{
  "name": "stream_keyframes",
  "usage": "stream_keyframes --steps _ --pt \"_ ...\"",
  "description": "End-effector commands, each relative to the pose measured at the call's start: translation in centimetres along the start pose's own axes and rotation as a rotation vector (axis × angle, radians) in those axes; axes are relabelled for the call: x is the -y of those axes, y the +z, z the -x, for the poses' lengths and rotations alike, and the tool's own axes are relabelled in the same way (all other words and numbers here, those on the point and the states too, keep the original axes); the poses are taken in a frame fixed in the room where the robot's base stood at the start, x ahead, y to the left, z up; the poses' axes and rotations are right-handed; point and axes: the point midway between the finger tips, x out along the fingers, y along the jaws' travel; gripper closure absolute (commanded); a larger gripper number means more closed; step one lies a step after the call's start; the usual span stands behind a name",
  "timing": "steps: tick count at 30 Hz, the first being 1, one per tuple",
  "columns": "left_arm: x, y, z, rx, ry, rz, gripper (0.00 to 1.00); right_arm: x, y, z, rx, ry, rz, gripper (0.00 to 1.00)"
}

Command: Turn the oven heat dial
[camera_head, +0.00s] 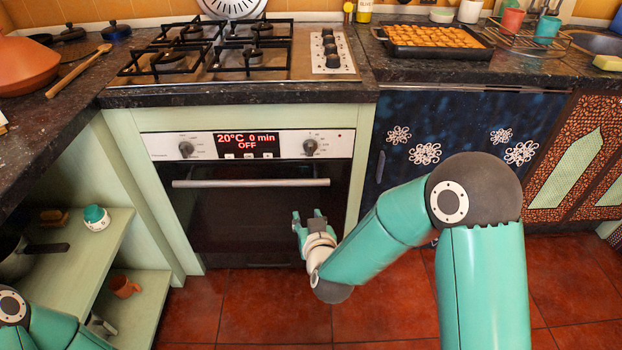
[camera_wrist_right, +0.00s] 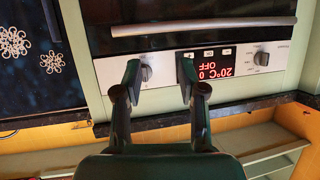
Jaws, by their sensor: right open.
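The oven has a white control panel (camera_head: 365,143) with a left dial (camera_head: 186,149) and a right dial (camera_head: 310,147). The red display (camera_head: 246,145) between them reads 20°C, 0 min, OFF. My right gripper (camera_head: 308,216) is open and empty, in front of the dark oven door, below the right dial and apart from it. In the right wrist view, which is upside down, the right dial (camera_wrist_right: 147,72) appears between the fingertips of my right gripper (camera_wrist_right: 158,70). The left dial (camera_wrist_right: 262,58) is off to the right there. My left gripper is out of view.
The oven handle (camera_head: 250,183) crosses the door between my right gripper and the panel. The hob (camera_head: 330,75) and dark counter (camera_head: 240,95) are above. Blue cabinet doors (camera_head: 455,130) stand right, green shelves (camera_head: 120,235) left. The tiled floor (camera_head: 245,310) in front is clear.

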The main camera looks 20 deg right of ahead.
Motion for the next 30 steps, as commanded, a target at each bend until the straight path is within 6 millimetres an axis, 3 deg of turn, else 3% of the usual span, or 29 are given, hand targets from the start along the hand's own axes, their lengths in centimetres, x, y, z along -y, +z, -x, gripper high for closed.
stream_keyframes --steps 1,7,12,17,30 --pt "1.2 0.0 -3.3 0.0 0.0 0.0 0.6 0.0 0.2 -0.9 -0.084 0.024 0.006 0.59" --pt "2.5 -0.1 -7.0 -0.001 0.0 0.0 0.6 -0.6 -4.1 -0.4 -0.308 0.131 0.021 0.59" --pt "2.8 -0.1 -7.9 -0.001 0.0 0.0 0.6 -1.0 -5.7 0.1 -0.379 0.175 0.022 0.59" --pt "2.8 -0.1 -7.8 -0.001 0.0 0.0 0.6 -1.2 -6.5 -0.8 -0.387 0.181 0.022 0.59" --pt "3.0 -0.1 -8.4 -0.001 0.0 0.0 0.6 -2.6 -9.6 -8.7 -0.385 0.179 0.023 0.59"
